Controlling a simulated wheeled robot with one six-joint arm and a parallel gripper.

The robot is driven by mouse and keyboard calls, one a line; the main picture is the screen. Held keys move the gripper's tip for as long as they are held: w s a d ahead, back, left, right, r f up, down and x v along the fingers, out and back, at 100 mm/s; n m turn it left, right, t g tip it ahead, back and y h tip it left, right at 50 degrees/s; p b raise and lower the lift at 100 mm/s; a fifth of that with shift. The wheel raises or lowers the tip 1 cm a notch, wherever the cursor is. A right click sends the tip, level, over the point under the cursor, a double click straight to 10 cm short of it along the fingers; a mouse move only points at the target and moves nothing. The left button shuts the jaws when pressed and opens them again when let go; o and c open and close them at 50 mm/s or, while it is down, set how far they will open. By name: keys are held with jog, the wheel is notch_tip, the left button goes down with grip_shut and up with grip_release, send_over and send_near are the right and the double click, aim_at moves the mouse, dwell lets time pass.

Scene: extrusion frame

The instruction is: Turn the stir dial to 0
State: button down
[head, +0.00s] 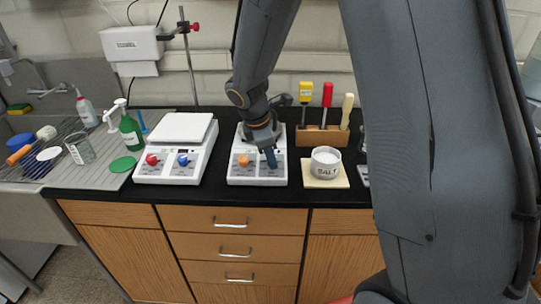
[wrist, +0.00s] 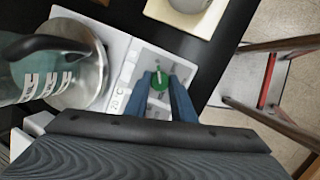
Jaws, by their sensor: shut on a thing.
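A white stirrer unit (head: 237,181) stands on the black bench, mostly covered by my arm in the head view. Its front panel carries an orange dial (head: 244,160) on the left and a green dial (wrist: 159,83) that shows in the wrist view. My gripper (head: 270,158) points down at the right part of this panel. In the wrist view its two blue fingers (wrist: 161,86) are shut on the green dial, one on each side. A small pale mark shows on the dial's top.
A round metal plate (wrist: 88,70) with a marked clear vessel (wrist: 35,82) on it is close beside my gripper. A salt pot (head: 326,163) stands on a tile to the right, with a tool block (head: 318,138) behind. A second white unit (head: 176,128) is to the left.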

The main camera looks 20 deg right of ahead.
dwell(0.4)
jog(key=c, duration=1.5)
grip_release()
jog(key=shift+d, duration=0.1)
jog(key=b+v, duration=0.1)
jog(key=v, duration=0.6)
jog(key=shift+s+r+b, duration=0.1)
jog(key=shift+r+b, duration=0.3)
